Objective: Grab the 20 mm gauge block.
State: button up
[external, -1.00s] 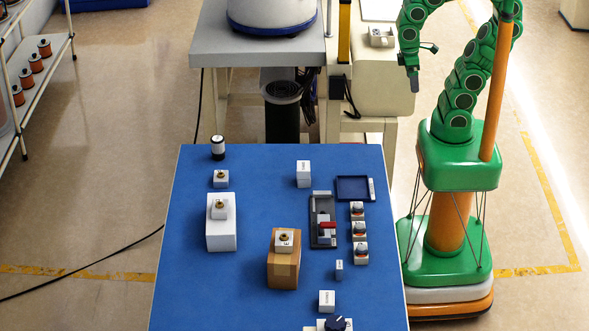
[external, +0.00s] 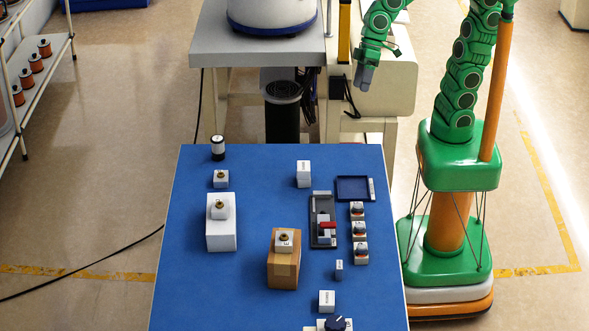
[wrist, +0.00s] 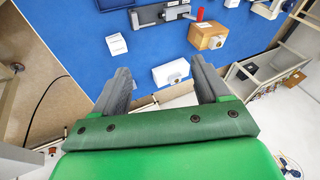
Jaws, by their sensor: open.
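Several small pale blocks with dark markings stand on the blue table; I cannot read a size on any, so I cannot tell which is the 20 mm gauge block. One is a taller white block (external: 303,174) at the far middle, also in the wrist view (wrist: 116,44). A small grey block (external: 339,270) and a white block (external: 327,301) stand near the front right. My gripper (external: 364,84) is beyond the table's far edge, above and apart from all blocks. In the wrist view its two fingers (wrist: 161,88) are spread with nothing between them.
A dark fixture with a red part (external: 327,225), a blue tray (external: 353,189) and several knobbed blocks (external: 360,252) crowd the right side. The left front is clear.

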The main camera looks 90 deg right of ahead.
jog(key=w+a+n, duration=0.1)
jog(key=w+a, duration=0.3)
jog(key=a, duration=0.1)
jog(key=w+a+f+n+h, duration=0.3)
jog(key=w+f+n+h, duration=0.25)
jog(key=f+n, duration=0.4)
jog(key=n+t, duration=1.1)
jog(key=n, duration=1.3)
send_near(341, 268)
jog(key=shift+y, duration=0.35)
jog(key=shift+s+d+f+x, duration=0.1)
jog(key=shift+d+f+x, duration=0.15)
jog(key=shift+x, duration=1.5)
jog(key=shift+s+d+f+x, duration=0.1)
jog(key=shift+d+f+x, duration=0.2)
jog(key=shift+x, duration=1.45)
jog(key=shift+s+d+f+x, duration=0.1)
jog(key=shift+d+x, duration=0.3)
jog(key=shift+x, duration=1.35)
